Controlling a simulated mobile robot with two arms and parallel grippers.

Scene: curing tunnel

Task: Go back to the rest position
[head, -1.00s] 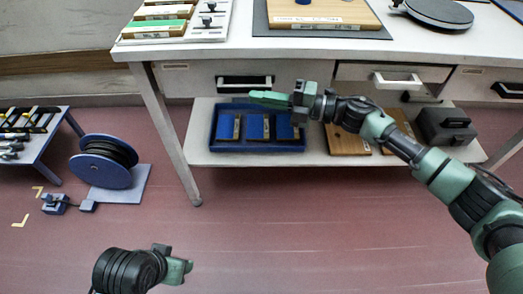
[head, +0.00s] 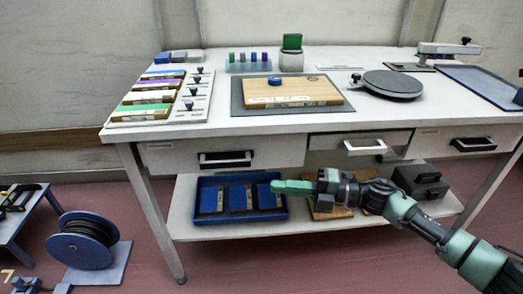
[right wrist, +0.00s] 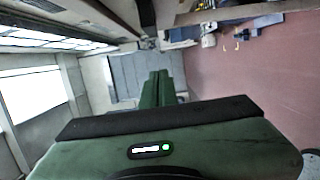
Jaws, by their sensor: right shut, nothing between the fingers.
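My right gripper (head: 292,187) shows in the head view in front of the workbench (head: 130,133), at about the height of its lower shelf. Its green fingers point left and are shut with nothing between them. The shut fingers also show in the right wrist view (right wrist: 161,90), pointing away from the camera. My left gripper is out of the head view.
A blue tray (head: 240,217) with several blue-and-wood blocks sits on the lower shelf (head: 340,224). One middle drawer (head: 350,147) looks slightly open. A cable reel (head: 83,241) stands on the floor at left. A wooden board (head: 292,91) lies on the benchtop.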

